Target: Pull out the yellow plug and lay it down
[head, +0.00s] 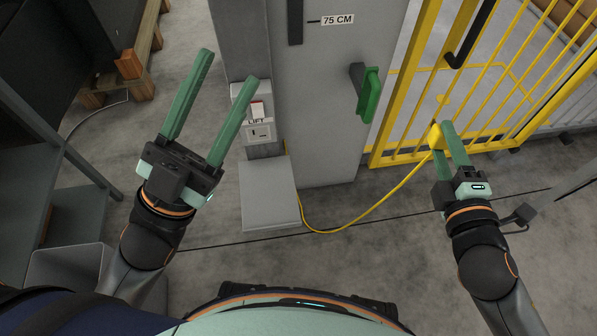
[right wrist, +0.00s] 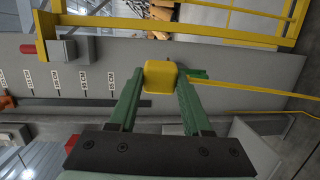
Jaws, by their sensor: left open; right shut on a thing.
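The yellow plug (head: 436,136) is between the fingertips of my right gripper (head: 447,140), which is shut on it. It hangs in the air in front of the yellow gate, clear of the socket. In the right wrist view the plug (right wrist: 160,77) sits between the green fingers, with its yellow cable running off to the right. The yellow cable (head: 372,206) sags from the plug down to the floor by the grey box. A wall socket (head: 260,132) sits under the switch marked LIFT. My left gripper (head: 232,68) is open and empty, left of the socket.
A grey box (head: 268,195) with a flat top stands below the socket. A grey cabinet with a green handle (head: 369,95) is behind it. A yellow barred gate (head: 470,80) stands at the right. Shelving is at the left. The floor between my arms is mostly clear.

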